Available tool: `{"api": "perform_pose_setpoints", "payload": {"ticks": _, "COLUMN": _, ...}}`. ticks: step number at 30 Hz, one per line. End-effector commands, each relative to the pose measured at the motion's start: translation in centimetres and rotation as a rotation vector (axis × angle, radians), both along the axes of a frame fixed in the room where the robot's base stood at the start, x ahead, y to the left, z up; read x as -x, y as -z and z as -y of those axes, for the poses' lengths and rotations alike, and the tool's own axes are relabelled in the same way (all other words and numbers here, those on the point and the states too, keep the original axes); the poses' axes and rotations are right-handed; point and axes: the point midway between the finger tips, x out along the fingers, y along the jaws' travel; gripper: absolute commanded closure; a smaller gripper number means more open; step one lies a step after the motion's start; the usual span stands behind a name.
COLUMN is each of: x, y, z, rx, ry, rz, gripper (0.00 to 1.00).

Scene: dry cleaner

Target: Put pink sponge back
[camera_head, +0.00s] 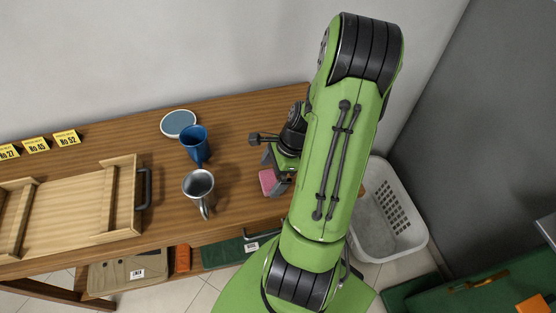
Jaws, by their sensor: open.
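My gripper (278,171) is right above and beside the sponge, low over the table. The gripper is open, and its fingers are partly hidden behind my green arm. Part of the sponge is covered by the gripper, so I cannot tell whether the fingers touch it or stand around it.
A wooden tray (124,195) with a dark handle lies further left, near yellow number tags (66,138). A white basket (398,240) is on the floor at right.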

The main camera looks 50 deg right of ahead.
Motion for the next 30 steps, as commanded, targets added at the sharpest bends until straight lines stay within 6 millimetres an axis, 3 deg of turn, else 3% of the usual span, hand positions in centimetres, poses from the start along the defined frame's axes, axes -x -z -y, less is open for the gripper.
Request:
{"api": "perform_pose_setpoints", "payload": {"ticks": 3, "x": 0.7, "y": -3.7, "z": 1.3, "rx": 0.009, "ry": 0.004, "rz": 0.002, "gripper": 0.00}}
{"api": "perform_pose_setpoints", "payload": {"ticks": 9, "x": 1.8, "y": -7.8, "z": 2.7, "rx": 0.004, "ry": 0.002, "rz": 0.001, "gripper": 0.00}}
{"api": "perform_pose_setpoints", "payload": {"ticks": 19, "x": 1.9, "y": -9.4, "z": 2.7, "rx": 0.020, "ry": -0.036, "rz": 0.003, "gripper": 0.00}}
{"api": "perform_pose_setpoints", "payload": {"ticks": 23, "x": 0.4, "y": -12.3, "z": -0.2, "rx": 0.162, "ry": -0.313, "rz": 0.032, "gripper": 0.00}}
{"api": "perform_pose_setpoints", "payload": {"ticks": 27, "x": -0.5, "y": -17.0, "z": -6.0, "rx": 0.395, "ry": -0.804, "rz": 0.110, "gripper": 0.00}}
{"api": "perform_pose_setpoints", "payload": {"ticks": 30, "x": 0.3, "y": -20.4, "z": -10.5, "rx": 0.570, "ry": -1.183, "rz": 0.200, "gripper": 0.00}}
